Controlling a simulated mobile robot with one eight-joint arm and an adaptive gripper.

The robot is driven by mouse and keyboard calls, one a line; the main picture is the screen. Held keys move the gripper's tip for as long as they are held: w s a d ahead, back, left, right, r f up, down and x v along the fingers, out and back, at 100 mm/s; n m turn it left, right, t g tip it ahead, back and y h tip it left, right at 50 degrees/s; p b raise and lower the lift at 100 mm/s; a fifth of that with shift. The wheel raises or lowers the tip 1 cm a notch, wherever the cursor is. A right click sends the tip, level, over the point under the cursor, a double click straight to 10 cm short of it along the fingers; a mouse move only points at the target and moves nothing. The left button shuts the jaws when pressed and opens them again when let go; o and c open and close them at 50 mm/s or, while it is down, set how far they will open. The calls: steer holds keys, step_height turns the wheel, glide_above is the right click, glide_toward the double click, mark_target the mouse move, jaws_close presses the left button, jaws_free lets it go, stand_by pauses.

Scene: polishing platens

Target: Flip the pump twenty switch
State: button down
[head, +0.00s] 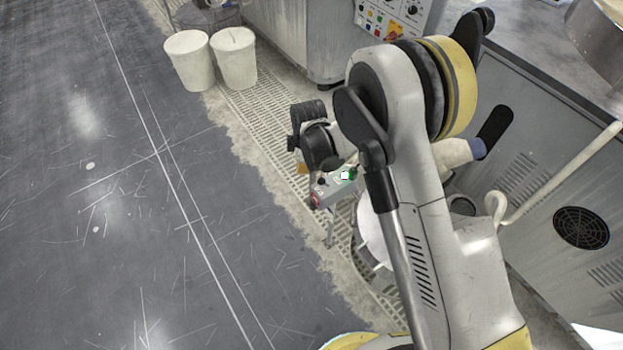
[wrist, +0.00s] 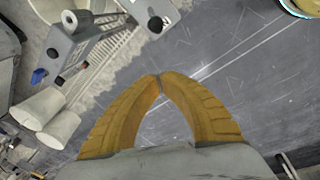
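A small grey control box (head: 334,189) stands on a thin post beside the machine in the head view. It carries a red button (head: 315,201), a small dark knob and a white-and-green part. No label is readable, so I cannot tell which part is the pump twenty switch. My gripper (wrist: 158,78) has two yellow fingers, with the tips together and nothing visible between them. In the head view it is mostly hidden behind my dark wrist, close to the box. In the wrist view a grey box-like fitting (wrist: 62,50) with a white round end lies up and left of the fingertips, apart from them.
Two white bins (head: 190,60) stand at the back left; bins also show in the wrist view (wrist: 40,107). A larger button panel (head: 392,18) is on the back machine. A grey cabinet (head: 545,170) fills the right. The dark floor (head: 100,200) is open at left.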

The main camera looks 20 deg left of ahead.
mark_target(324, 183)
steer(key=shift+f, duration=0.1)
step_height(324, 183, down, 10)
steer(key=w+a+b, duration=0.1)
steer(key=b, duration=0.3)
steer(key=d+b, duration=0.1)
steer(key=w+d+r+b, duration=0.1)
steer(key=d, duration=0.1)
steer(key=shift+w+d+r, duration=0.15)
steer(key=shift+d+r, duration=0.05)
